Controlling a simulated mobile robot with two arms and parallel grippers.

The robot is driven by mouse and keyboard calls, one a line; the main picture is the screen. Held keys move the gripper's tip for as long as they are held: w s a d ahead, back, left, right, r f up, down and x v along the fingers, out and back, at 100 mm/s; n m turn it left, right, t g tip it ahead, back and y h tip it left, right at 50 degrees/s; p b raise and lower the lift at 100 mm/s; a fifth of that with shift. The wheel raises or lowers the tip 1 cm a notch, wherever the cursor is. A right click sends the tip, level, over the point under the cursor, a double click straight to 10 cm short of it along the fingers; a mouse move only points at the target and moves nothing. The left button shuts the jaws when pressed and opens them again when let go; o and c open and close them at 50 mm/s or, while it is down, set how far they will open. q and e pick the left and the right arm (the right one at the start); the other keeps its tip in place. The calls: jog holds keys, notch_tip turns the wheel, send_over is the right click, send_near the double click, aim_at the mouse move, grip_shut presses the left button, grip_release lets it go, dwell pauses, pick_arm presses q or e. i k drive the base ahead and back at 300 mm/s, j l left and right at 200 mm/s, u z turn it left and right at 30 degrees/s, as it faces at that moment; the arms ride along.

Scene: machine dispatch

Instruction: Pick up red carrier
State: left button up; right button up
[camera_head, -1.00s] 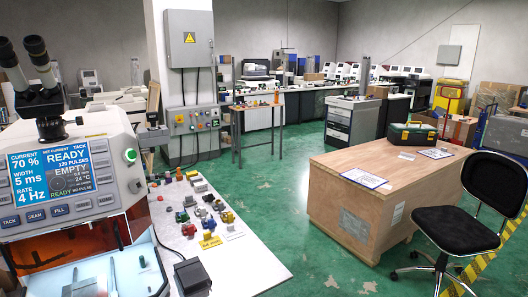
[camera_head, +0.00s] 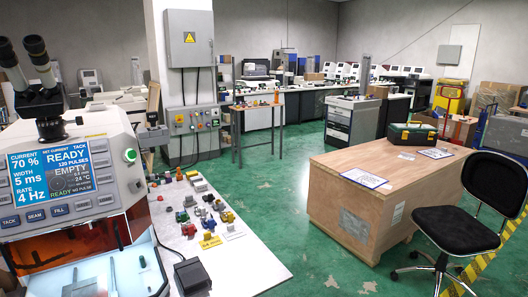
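A small red piece (camera_head: 188,229), which may be the red carrier, sits on the white bench (camera_head: 240,262) among other small coloured pieces. It is too small to make out its exact shape. Neither of my grippers shows in the head view, and nothing is seen touching the red pieces.
Green (camera_head: 182,216), yellow (camera_head: 210,224) and grey pieces crowd around the red one. A welding machine with a screen (camera_head: 65,180) stands at the left. A wooden crate table (camera_head: 365,200) and black chair (camera_head: 455,230) stand right. Green floor lies between.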

aim_at(190, 229)
jog(key=u, duration=1.25)
jog(key=k, duration=0.2)
jog(key=k+u, duration=0.15)
jog(key=u, duration=0.2)
jog(key=k+u, duration=0.15)
jog(key=u, duration=0.25)
jog(key=k+j+u, duration=0.15)
jog(key=u, duration=0.2)
jog(key=l+u, duration=0.6)
jog(key=l, duration=0.2)
jog(key=k+l+u, duration=0.1)
jog(key=l+u, duration=0.25)
jog(key=k+l+u, duration=0.15)
jog(key=l+u, duration=0.15)
jog(key=k+l+u, duration=0.15)
jog(key=l+u, duration=0.15)
jog(key=l, duration=0.15)
